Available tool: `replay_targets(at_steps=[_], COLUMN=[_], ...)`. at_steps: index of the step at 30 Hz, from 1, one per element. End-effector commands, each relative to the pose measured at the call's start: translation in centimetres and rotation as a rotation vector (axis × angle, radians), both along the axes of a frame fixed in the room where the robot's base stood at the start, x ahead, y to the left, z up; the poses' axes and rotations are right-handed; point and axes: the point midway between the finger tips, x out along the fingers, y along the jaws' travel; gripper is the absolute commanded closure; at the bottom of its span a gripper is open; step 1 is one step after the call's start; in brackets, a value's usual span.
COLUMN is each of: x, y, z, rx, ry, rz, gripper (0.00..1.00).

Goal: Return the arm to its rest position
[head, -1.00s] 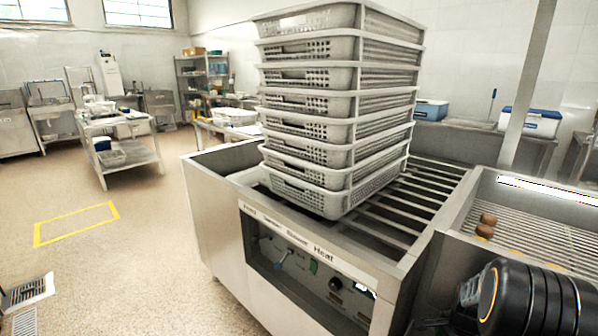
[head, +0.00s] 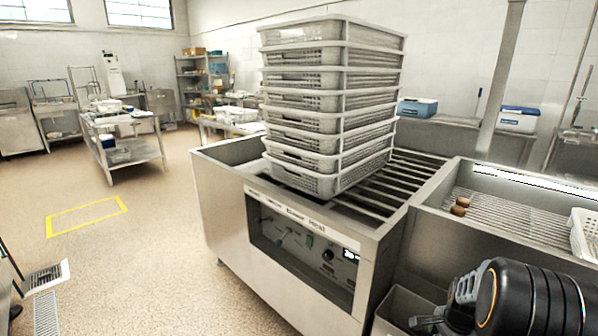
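My gripper (head: 428,322) shows at the bottom right of the head view, beside the dark rounded links of my arm. It is low, in front of the steel machine and apart from the basket stack. Its fingertips are small and partly cut off or hidden, so I cannot tell whether it is open or shut. I see nothing held in it.
A tall stack of perforated grey baskets (head: 322,125) stands on the roller machine (head: 225,210). A roller bed (head: 520,208) with small brown items lies right, a white basket (head: 584,235) at its edge. An open bin (head: 398,312) stands near my gripper.

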Motion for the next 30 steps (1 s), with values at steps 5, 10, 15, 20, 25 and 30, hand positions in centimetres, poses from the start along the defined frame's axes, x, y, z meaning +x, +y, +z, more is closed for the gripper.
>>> replay_targets(at_steps=[5,10,15,20,25,30], x=[0.4,0.2,-0.6,-3.1,-6.7,-9.2], y=[2.3,4.9,8.8,14.2,18.6,20.9], z=[4.4,9.7,17.0,26.7,33.7,37.1], rx=[-0.014,-0.033,-0.064,-0.113,-0.167,-0.206], ry=[-0.021,-0.048,-0.087,-0.144,-0.195,-0.227], rz=[0.119,0.272,0.497,0.830,1.160,1.366], gripper=[0.09,0.09,0.09,0.09,0.09,0.09])
